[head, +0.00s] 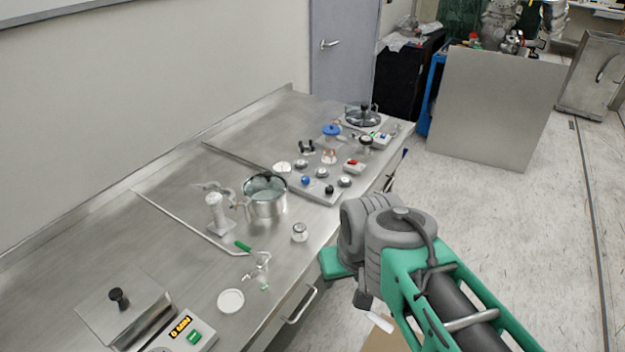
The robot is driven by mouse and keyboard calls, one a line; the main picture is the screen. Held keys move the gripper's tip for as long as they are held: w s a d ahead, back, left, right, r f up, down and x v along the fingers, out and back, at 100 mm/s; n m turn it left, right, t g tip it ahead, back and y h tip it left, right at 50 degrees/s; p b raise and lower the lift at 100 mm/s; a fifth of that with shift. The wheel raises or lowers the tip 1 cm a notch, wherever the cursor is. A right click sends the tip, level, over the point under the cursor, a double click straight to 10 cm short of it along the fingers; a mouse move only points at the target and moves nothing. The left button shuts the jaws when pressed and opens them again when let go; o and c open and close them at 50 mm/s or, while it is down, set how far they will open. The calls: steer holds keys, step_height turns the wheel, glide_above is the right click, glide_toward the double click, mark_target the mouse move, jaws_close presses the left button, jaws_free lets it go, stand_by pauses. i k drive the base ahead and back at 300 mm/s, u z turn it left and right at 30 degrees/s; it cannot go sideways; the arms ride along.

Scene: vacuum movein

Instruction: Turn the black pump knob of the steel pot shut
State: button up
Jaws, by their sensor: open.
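The steel pot (265,208) stands on the steel bench left of the picture's middle, with a clear lid on top. Dark fittings show at its rim, too small to tell apart, and I cannot tell whether the pump knob is open or shut. A separate black knob (329,190) sits on the valve plate to the right of the pot. My gripper (369,303) shows only in part below my arm, beyond the bench's front edge. It is open, apart from the pot, with its fingertips mostly hidden.
A white pump-like device (216,213) stands close left of the pot. A small jar (299,232), a glass piece (261,268) and a white dish (230,301) are in front. The valve plate (312,187) carries several knobs. Open floor lies to the right.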

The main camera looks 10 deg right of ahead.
mark_target(329, 189)
steer(key=u, duration=0.5)
steer(key=i, duration=0.35)
steer(key=u, duration=1.3)
